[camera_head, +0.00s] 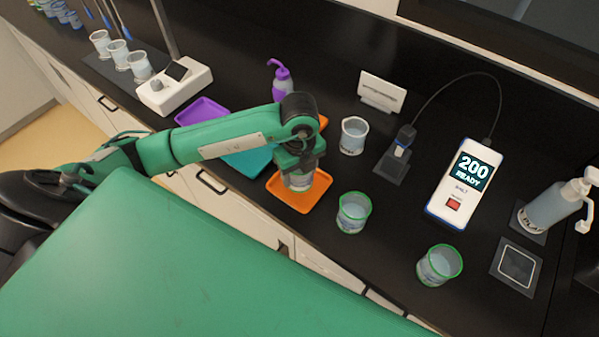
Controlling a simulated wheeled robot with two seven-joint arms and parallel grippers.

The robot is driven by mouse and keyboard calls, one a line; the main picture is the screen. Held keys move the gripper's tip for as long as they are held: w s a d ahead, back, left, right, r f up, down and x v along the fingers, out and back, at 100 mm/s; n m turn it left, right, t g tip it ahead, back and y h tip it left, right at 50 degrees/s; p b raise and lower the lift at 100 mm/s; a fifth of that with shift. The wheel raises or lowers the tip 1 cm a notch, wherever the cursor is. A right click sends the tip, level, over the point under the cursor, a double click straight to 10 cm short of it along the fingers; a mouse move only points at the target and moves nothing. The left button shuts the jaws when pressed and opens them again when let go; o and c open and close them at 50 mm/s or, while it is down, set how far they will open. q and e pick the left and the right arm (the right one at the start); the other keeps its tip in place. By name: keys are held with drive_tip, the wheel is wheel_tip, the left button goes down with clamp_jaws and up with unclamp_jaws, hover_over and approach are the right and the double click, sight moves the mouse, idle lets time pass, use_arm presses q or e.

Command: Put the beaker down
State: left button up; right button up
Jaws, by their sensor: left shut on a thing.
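My left gripper (299,163) is shut on a clear beaker (298,181) at the orange tray (306,202). The gripper hides the upper part of this beaker. I cannot tell whether its base touches the tray. Two green-rimmed beakers stand to the right, one near the tray (353,213) and one farther right (439,265). A beaker without a green rim (353,136) stands behind them. My right gripper is not in view.
A teal tray (247,162) and a purple tray (203,111) lie left of the orange one. A meter reading "200 READY" (463,182), its probe (402,142), a dispenser bottle (556,203) and a square pad (516,266) are at the right. A white stirrer (175,88) stands upper left.

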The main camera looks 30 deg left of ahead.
use_arm(q)
drive_tip(key=shift+f, duration=0.8)
drive_tip(key=shift+f, duration=0.2)
drive_tip(key=o, duration=1)
drive_tip(key=shift+o, duration=0.2)
